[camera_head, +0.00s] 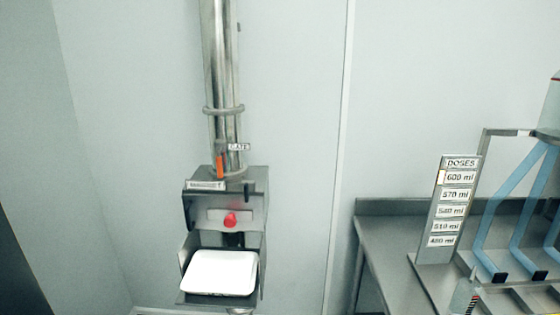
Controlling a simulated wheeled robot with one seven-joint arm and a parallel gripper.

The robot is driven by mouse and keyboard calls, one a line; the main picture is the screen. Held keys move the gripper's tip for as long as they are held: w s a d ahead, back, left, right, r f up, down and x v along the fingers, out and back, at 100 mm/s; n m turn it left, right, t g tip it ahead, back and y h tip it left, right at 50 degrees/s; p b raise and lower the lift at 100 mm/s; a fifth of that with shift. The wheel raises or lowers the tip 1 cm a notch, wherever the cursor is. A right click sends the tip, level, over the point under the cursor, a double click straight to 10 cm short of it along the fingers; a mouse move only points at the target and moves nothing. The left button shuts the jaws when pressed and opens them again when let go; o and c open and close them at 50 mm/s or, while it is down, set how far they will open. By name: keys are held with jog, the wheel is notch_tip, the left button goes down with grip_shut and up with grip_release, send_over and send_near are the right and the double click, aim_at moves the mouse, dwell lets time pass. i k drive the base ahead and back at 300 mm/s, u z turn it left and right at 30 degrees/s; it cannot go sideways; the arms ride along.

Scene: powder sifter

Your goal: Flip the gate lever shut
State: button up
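The gate lever (221,165) is a small orange handle low on the vertical steel pipe (218,60), left of the picture's middle. It stands roughly upright along the pipe, beside a small white label (239,147) reading "GATE". Its pivot is too small to make out. Below the pipe is the grey metal sifter housing (250,212) with a red knob (230,220) on its front. I cannot make out my gripper in this view.
A white tray (220,272) sits under the housing. At right, a steel table (385,232) carries a "DOSES" board (452,205) and a rack with light blue bars (500,215). Plain wall lies between the sifter and table.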

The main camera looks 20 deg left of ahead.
aim_at(219, 159)
jog(key=z, duration=0.05)
jog(key=i, duration=0.35)
jog(key=u, duration=1.55)
jog(key=k, duration=0.5)
jog(key=u, duration=0.3)
jog(key=i, duration=1.1)
jog(key=u, duration=0.25)
